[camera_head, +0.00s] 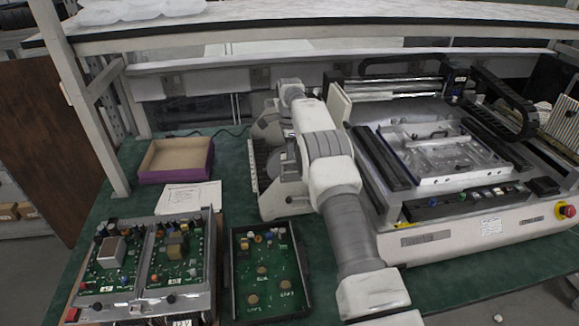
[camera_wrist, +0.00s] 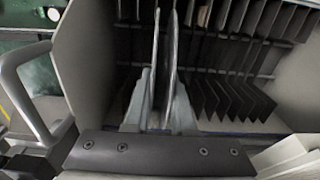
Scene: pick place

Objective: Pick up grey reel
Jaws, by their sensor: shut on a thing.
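In the wrist view my gripper (camera_wrist: 160,100) has its two grey fingers closed around a thin grey reel (camera_wrist: 172,50), seen nearly edge-on. The reel stands upright among the dark slotted dividers of a rack (camera_wrist: 236,95). I cannot tell whether its lower edge still touches the rack. In the head view my arm crosses the middle of the bench, and I cannot make out the fingertips or the reel behind it. Part of the dark slotted rack (camera_head: 262,160) shows left of the arm.
A purple-sided cardboard tray (camera_head: 176,160) sits left on the green bench, behind a paper sheet (camera_head: 188,197). Circuit boards in a metal frame (camera_head: 147,265) and a dark tray (camera_head: 268,272) lie in front. A large machine (camera_head: 440,160) fills the right. A shelf (camera_head: 330,30) overhangs the back.

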